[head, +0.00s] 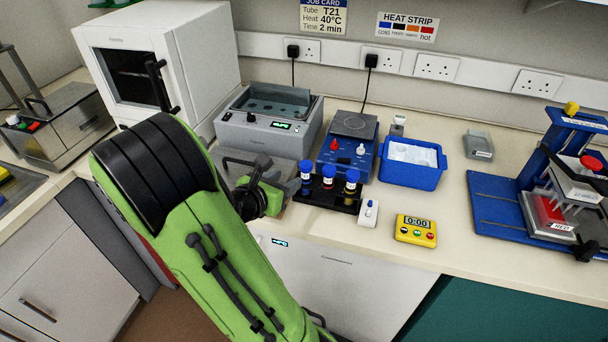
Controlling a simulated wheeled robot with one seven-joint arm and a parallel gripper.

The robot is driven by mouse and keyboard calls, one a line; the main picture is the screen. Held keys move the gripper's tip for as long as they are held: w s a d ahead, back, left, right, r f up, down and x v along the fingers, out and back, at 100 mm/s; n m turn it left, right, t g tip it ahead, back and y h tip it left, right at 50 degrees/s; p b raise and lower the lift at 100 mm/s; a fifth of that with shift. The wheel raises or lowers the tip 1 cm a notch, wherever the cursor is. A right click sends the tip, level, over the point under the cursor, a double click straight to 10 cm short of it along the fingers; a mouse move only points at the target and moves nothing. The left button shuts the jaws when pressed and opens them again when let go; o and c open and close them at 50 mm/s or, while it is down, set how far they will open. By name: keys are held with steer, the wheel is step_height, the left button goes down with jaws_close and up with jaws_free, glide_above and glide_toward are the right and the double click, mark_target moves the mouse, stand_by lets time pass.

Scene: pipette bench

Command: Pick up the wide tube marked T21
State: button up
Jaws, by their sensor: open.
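Three tubes with blue caps stand upright in a black rack (327,193) on the bench: a left tube (305,178), a middle tube (328,176) and a right tube (351,187). Each has a white label, too small to read, so I cannot tell which is T21. The right tube shows yellowish contents. My gripper (270,192) is just left of the rack, apart from the tubes. It is open and empty, and partly hidden by my green arm. A job card (324,15) on the wall reads Tube T21, Heat 40°C, Time 2 min.
A grey water bath (268,135) and a blue hotplate (347,155) stand behind the rack. A blue stand (495,210) is far right. Bench between is clear.

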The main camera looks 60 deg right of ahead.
mark_target(304, 170)
steer(key=b+x, duration=0.1)
steer(key=x, duration=0.7)
steer(key=shift+s+b, duration=0.15)
steer(key=shift+b, duration=0.2)
steer(key=x, duration=0.5)
steer(key=shift+d+f+b, duration=0.2)
steer(key=shift+d+b, duration=0.15)
steer(key=shift+w+a, duration=0.1)
steer(key=shift+w, duration=0.15)
steer(key=c, duration=0.7)
